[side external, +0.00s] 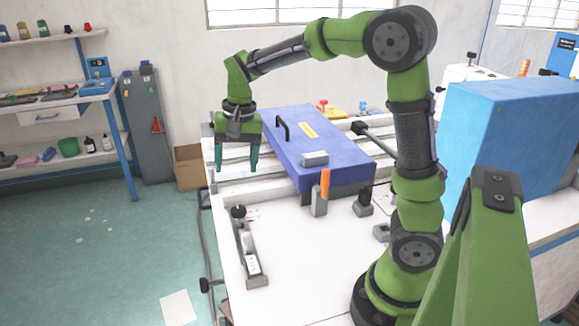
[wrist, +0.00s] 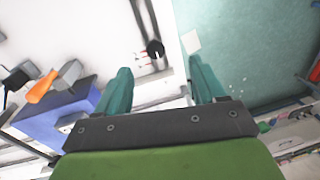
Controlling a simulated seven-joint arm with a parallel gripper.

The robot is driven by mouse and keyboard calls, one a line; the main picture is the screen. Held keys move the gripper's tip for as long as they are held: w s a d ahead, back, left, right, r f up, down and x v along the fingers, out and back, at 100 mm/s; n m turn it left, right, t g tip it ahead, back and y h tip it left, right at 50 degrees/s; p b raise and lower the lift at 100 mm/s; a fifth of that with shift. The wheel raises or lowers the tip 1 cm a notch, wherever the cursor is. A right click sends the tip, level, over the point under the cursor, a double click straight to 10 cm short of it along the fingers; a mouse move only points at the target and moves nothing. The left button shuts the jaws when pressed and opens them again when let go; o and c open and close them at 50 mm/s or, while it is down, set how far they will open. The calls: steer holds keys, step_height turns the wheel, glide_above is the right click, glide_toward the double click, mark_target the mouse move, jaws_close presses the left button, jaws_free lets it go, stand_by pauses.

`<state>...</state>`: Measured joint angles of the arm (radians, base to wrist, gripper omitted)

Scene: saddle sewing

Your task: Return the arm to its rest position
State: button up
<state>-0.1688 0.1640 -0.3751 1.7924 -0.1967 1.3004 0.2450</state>
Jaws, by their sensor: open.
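My gripper (side external: 236,160) hangs at the end of my green arm, above the left part of the white table (side external: 290,275). Its two teal fingers point down and stand apart, with nothing between them. In the wrist view the fingers of my gripper (wrist: 163,88) are spread, with the table edge and floor visible between and beyond them. The blue box-like machine (side external: 310,145) with a black handle lies just to the right of the gripper, apart from it. Part of that blue machine (wrist: 55,122) shows at the left of the wrist view.
A grey fixture with a black knob (side external: 245,250) lies near the table's left edge. An orange-handled tool (side external: 323,185) stands in a grey holder before the blue machine. A large blue block (side external: 500,130) stands at right. A cardboard box (side external: 188,165) sits behind the table; the left floor is mostly clear.

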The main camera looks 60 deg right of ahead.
steer(key=s+a+r+n+t, duration=0.2)
steer(key=s+a+n+t, duration=0.1)
steer(key=s, duration=0.4)
steer(key=s+a+r+n+t+y, duration=0.1)
steer(key=s+a+r+n+t, duration=0.1)
steer(key=s+a, duration=0.3)
steer(key=s+n, duration=0.1)
steer(key=s, duration=0.2)
steer(key=shift+s+a+t, duration=0.15)
steer(key=shift+s+t, duration=0.15)
steer(key=shift+t, duration=0.1)
steer(key=shift+r, duration=0.1)
